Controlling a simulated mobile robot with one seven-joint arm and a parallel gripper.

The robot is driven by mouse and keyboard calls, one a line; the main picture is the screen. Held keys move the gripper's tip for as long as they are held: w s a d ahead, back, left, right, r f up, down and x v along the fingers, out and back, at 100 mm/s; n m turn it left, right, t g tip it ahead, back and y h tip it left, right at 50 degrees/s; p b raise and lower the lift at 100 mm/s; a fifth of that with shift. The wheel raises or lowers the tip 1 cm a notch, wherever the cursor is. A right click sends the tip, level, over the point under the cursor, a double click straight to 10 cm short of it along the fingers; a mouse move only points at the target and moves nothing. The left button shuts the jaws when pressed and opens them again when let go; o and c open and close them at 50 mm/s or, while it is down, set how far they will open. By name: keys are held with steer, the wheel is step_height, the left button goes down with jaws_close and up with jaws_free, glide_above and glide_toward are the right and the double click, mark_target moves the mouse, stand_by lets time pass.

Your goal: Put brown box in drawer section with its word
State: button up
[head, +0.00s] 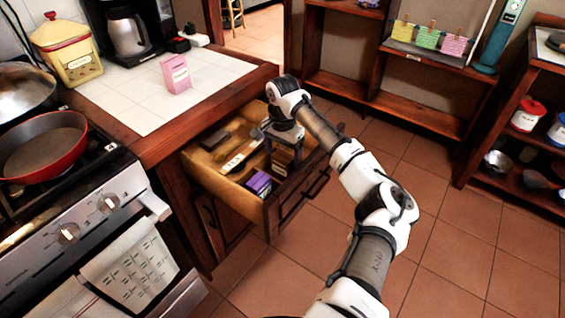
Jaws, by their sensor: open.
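The open wooden drawer (228,193) sits below the tiled counter and is split into sections. A dark brown box (214,141) lies in its back left part. A purple box (258,184) lies in the front left part. A white strip (240,157), perhaps a label, shows between them; its writing is too small to read. My gripper (281,164) is open and points down into the right part of the drawer. A brown patch shows by its fingers; I cannot tell whether it is a box or drawer wood. My wrist hides part of the right side.
A pink box (176,74) stands on the counter (135,101). The stove (88,215) with a red pan (42,146) is at left. Shelves (425,97) stand behind and at right. The tiled floor is clear right of the drawer.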

step_height(320, 180, up, 8)
steer(key=shift+f+b, duration=0.15)
steer(key=shift+b, duration=0.15)
